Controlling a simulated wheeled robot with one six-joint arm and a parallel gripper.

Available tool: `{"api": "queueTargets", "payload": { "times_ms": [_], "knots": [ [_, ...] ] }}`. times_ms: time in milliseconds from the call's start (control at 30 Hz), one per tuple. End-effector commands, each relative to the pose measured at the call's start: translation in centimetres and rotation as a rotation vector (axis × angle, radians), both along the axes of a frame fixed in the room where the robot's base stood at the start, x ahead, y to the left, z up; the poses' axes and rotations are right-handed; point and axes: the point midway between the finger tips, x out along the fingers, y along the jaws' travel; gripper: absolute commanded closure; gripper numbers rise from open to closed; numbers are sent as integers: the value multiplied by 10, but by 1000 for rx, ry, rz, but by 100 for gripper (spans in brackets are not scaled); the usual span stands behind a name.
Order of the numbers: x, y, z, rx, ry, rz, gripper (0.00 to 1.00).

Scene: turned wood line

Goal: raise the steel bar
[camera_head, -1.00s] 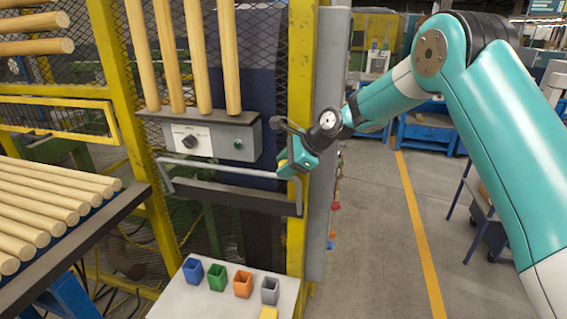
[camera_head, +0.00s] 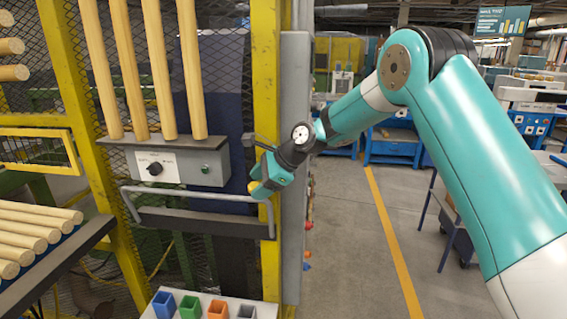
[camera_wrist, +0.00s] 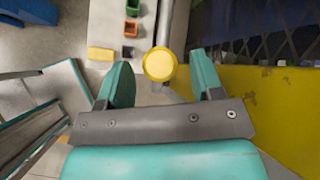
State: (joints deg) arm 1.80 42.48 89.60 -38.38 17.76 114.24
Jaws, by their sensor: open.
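The steel bar (camera_head: 190,193) is a thin grey bent rail in the head view. It runs level below the grey control box, and its ends bend down to a dark crosspiece (camera_head: 200,222). My gripper (camera_head: 258,188) is at the bar's right end, in front of the yellow post. In the wrist view my gripper (camera_wrist: 160,85) has its two teal fingers apart, with a round yellow disc (camera_wrist: 159,65) seen between them. I cannot tell whether the fingers touch the disc or the bar. The bar is not clear in the wrist view.
The grey control box (camera_head: 170,162) has a dark knob and a green button. Wooden rods (camera_head: 188,70) stand above it. A yellow post (camera_head: 265,90) and grey column (camera_head: 294,150) stand beside my gripper. Small coloured bins (camera_head: 190,306) sit below.

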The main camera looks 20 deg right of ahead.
Motion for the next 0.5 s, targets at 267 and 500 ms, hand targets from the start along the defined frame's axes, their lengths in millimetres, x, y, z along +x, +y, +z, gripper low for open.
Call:
{"api": "queueTargets", "payload": {
  "times_ms": [267, 500],
  "knots": [
    [-26, -43, 49, -2, -7, -5, 40],
    [-45, -73, 90, -1, -7, -3, 40]
  ]
}}
